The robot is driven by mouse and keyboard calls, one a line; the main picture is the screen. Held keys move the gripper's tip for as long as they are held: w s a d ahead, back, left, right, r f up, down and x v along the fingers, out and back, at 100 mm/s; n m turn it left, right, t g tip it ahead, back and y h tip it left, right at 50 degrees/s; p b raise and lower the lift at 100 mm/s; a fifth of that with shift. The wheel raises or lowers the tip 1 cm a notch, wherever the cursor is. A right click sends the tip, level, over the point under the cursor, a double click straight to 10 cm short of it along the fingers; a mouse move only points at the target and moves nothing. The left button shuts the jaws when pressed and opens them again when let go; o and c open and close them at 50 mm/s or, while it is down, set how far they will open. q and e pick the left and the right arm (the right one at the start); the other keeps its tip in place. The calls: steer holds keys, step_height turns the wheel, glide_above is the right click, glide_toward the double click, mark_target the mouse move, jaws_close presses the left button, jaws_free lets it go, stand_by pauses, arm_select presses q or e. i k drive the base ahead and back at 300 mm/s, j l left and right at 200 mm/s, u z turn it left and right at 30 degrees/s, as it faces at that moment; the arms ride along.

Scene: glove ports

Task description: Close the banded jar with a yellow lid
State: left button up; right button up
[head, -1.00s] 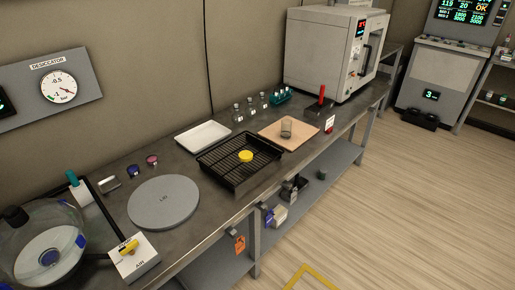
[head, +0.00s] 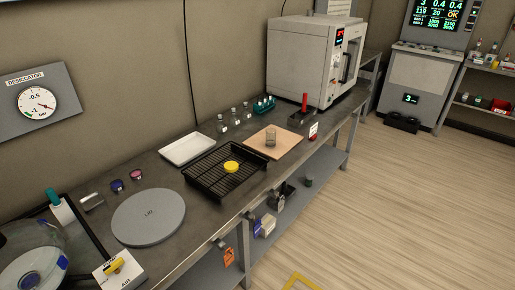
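In the head view, a yellow lid (head: 231,167) lies on the black wire rack tray (head: 216,182) on the workbench. Neither of my grippers is in view.
A white tray (head: 188,148), small bottles (head: 222,125) and a teal rack (head: 264,105) stand along the back. A grey disc (head: 148,216) lies at the left, near a glass desiccator (head: 30,265). A white oven (head: 310,60) stands at the far end.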

mark_target(271, 138)
steer(key=i+l+u, duration=0.15)
steer(key=i+l, duration=0.15)
steer(key=i+l+u, duration=0.1)
steer(key=i+l, duration=0.2)
steer(key=i+l+u, duration=0.15)
steer(key=l, duration=0.25)
steer(key=i+l+u, duration=0.1)
steer(key=i+l, duration=0.25)
steer(key=i+l+u, duration=0.15)
steer(key=l, duration=0.35)
steer(key=i+l+u, duration=0.1)
steer(key=i+l, duration=0.2)
steer(key=l, duration=0.15)
